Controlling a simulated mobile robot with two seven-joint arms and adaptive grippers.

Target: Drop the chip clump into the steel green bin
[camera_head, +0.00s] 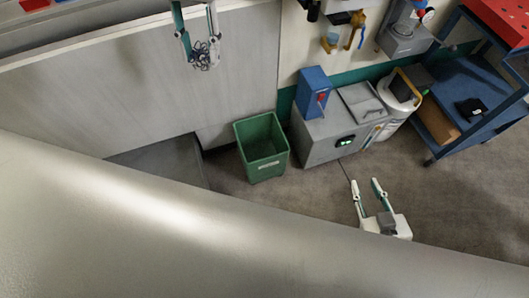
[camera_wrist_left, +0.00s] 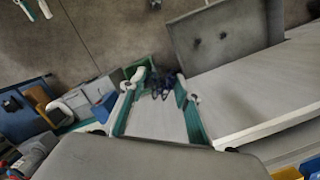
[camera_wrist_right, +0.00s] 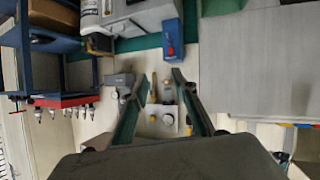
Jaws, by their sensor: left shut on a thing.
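The chip clump (camera_head: 201,56) is a dark, tangled curl of metal. My left gripper (camera_head: 200,44) is shut on it at the top of the head view, in front of the grey panel. The clump also shows between the fingertips in the left wrist view (camera_wrist_left: 158,84). The green bin (camera_head: 262,146) stands open on the floor, lower and to the right of the clump in the head view. Its inside looks empty. In the left wrist view the bin (camera_wrist_left: 137,72) is partly hidden behind the gripper. My right gripper (camera_head: 367,190) is open and empty, right of the bin.
A grey cabinet (camera_head: 325,138) with a blue box (camera_head: 314,92) stands right of the bin. A blue cart (camera_head: 464,92) is further right. The grey panel (camera_head: 110,85) lies left of the bin. Open floor (camera_head: 450,200) is at the lower right.

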